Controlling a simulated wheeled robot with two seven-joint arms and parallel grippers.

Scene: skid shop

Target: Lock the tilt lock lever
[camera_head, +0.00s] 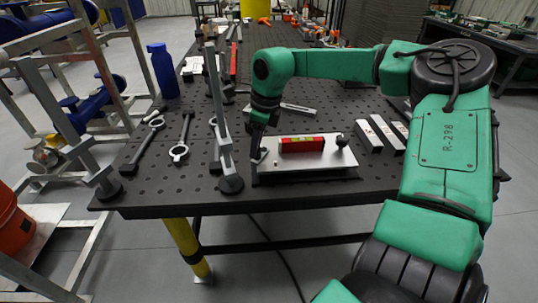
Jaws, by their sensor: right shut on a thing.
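A pale metal plate (305,164) on a dark base lies near the front edge of the perforated table. A red level with a yellow-green vial (302,144) lies on the plate. A black knob (342,142) stands at the plate's right end. My right gripper (259,150) points down at the plate's left end. It is shut on a small part there, which looks like the tilt lock lever; the fingers mostly hide it, so its position is unclear. My left gripper is not in view.
The dark table (290,198) has clamp posts (223,120) close left of the plate. Wrenches (180,150) and a blue bottle (163,70) lie or stand further left. Pale bars (369,135) lie right of the plate. A metal frame stands beside the table at left.

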